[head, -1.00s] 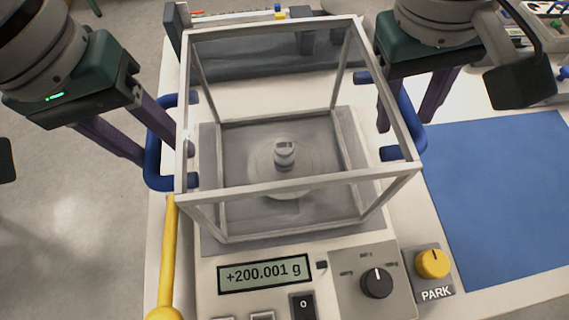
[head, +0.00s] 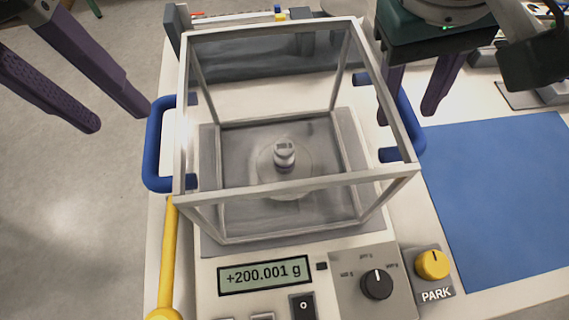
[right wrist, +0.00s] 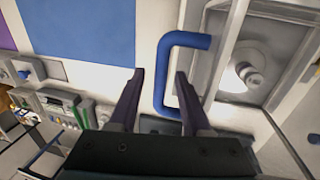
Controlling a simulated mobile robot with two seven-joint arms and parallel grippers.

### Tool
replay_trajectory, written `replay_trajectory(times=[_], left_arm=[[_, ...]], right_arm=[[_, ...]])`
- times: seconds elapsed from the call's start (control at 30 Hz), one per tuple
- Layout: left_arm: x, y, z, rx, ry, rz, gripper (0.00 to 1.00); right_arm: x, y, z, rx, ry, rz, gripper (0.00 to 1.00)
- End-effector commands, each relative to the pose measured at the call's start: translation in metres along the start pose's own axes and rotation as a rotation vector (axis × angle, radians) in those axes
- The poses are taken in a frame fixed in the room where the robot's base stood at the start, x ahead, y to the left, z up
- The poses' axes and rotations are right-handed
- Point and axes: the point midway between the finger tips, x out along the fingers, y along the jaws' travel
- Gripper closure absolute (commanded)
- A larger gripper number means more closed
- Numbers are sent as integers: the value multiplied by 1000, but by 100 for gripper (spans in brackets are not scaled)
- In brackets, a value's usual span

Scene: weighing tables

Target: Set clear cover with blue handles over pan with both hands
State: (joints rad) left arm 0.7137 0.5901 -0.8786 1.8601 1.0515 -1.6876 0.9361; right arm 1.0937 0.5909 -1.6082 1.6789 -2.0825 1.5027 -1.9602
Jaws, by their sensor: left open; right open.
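The clear cover (head: 300,185) with pale frame edges stands over the pan (head: 292,188) on the balance. A weight (head: 284,155) sits on the pan inside it. The cover has a blue left handle (head: 153,145) and a blue right handle (head: 411,125); the right one also shows in the right wrist view (right wrist: 160,75). My left gripper (head: 120,118) is open and empty, left of the left handle and apart from it. My right gripper (head: 405,112) is open near the right handle; in the right wrist view its fingers (right wrist: 158,75) lie around the handle's lower part without closing on it.
The balance display (head: 265,275) reads +200.001 g. A black knob (head: 376,284) and a yellow PARK knob (head: 432,264) are at the front. A yellow bar (head: 169,255) runs along the left edge. A blue mat (head: 500,190) lies clear at the right.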

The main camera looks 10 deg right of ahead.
Motion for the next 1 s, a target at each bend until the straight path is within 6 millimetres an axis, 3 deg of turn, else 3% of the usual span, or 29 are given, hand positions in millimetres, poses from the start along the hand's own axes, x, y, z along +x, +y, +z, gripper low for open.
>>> replay_trajectory(times=[0.2,0.43,0.6,1.0], left_arm=[[0,0,0,0,1,0,50],[0,0,0,0,1,0,50],[0,0,0,0,1,0,50],[0,0,0,0,1,0,50]], right_arm=[[-50,0,-1,-2,6,-1,50],[-91,0,0,0,4,0,50],[-102,0,0,-1,1,2,50],[-102,0,0,-1,1,2,50]])
